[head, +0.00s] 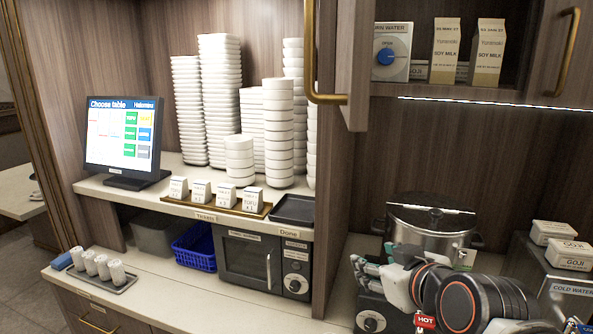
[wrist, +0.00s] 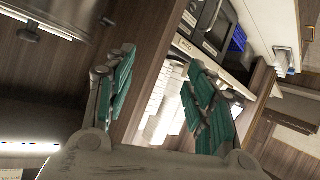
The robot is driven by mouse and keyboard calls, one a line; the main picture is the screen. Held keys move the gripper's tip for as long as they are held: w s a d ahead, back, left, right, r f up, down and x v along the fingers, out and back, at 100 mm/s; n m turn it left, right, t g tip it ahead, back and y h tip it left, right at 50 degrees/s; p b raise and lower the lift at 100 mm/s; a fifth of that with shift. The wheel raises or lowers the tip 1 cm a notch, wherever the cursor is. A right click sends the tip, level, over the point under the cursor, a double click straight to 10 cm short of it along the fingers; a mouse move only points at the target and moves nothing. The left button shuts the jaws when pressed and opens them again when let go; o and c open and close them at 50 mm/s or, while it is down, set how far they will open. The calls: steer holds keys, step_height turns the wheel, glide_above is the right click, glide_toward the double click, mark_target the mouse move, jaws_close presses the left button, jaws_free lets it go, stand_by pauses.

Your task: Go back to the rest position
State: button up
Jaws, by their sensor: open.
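My gripper (wrist: 160,68) shows in the wrist view with its two green-padded fingers spread apart and nothing between them. In the head view my gripper (head: 366,268) is at the lower right, in front of the steel pot (head: 430,222), with its fingers pointing left. My arm, with dark round joints, hides part of the counter there. I cannot tell whether the gripper touches the pot or the cooker under it.
A wooden partition (head: 335,180) stands left of my gripper. Beyond it are a microwave (head: 245,262), stacked white bowls (head: 278,130) and an order screen (head: 124,135). An open cupboard door (head: 355,60) hangs above. GOJI boxes (head: 568,254) sit at the right.

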steer(key=s+d+f+m+g+h+b, duration=0.1)
steer(key=s+d+f+m+g+b, duration=0.1)
steer(key=s+f, duration=0.3)
steer(key=s+d+f+m+g+h+b, duration=0.1)
steer(key=s+f, duration=0.5)
steer(key=f, duration=0.7)
steer(key=d+m+g+b, duration=0.1)
steer(key=d+g+b, duration=0.1)
steer(key=b, duration=0.1)
steer(key=shift+s+f+b, duration=0.2)
steer(key=shift+f+b, duration=0.1)
steer(key=shift+b, duration=0.05)
